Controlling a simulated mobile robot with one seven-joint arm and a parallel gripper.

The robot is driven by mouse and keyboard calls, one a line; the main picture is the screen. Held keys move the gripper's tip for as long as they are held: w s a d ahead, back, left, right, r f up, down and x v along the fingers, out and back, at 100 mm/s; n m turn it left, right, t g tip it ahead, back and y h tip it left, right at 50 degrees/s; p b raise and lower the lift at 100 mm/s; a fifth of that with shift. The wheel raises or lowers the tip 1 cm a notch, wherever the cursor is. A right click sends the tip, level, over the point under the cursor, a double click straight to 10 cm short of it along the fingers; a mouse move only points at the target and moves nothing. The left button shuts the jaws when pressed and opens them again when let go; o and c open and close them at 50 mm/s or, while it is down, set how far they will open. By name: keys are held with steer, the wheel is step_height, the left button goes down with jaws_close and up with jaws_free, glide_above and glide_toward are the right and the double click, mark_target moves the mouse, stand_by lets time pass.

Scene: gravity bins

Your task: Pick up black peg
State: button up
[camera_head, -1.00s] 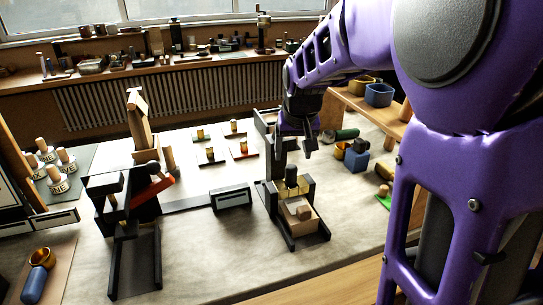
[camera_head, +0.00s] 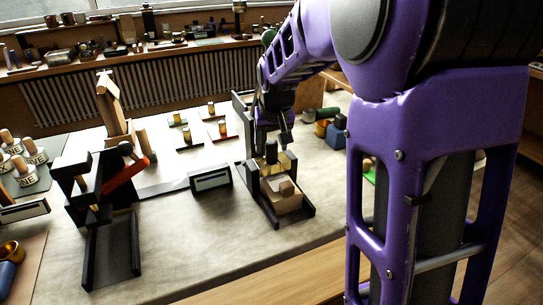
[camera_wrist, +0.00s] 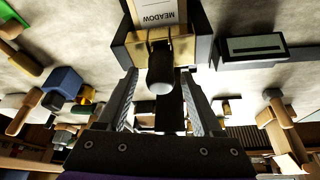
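The black peg (camera_head: 271,151) stands upright with a rounded top at the rear of a small black-framed bin (camera_head: 284,215) with a light wooden block in it. In the wrist view the black peg (camera_wrist: 160,76) lies between the two fingers, with a gap on each side. My gripper (camera_head: 274,138) is open just above and around the peg's top, and the open gripper also shows in the wrist view (camera_wrist: 159,84). The peg's lower end is partly hidden by brass-coloured pieces. A label reading "MEADOW" (camera_wrist: 155,14) shows beyond it.
A small black display box (camera_head: 210,179) stands left of the bin. A larger black frame (camera_head: 108,215) with a red piece stands farther left. The pale table top between the two frames is mostly clear.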

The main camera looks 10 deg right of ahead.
jaws_close()
stand_by(0.5)
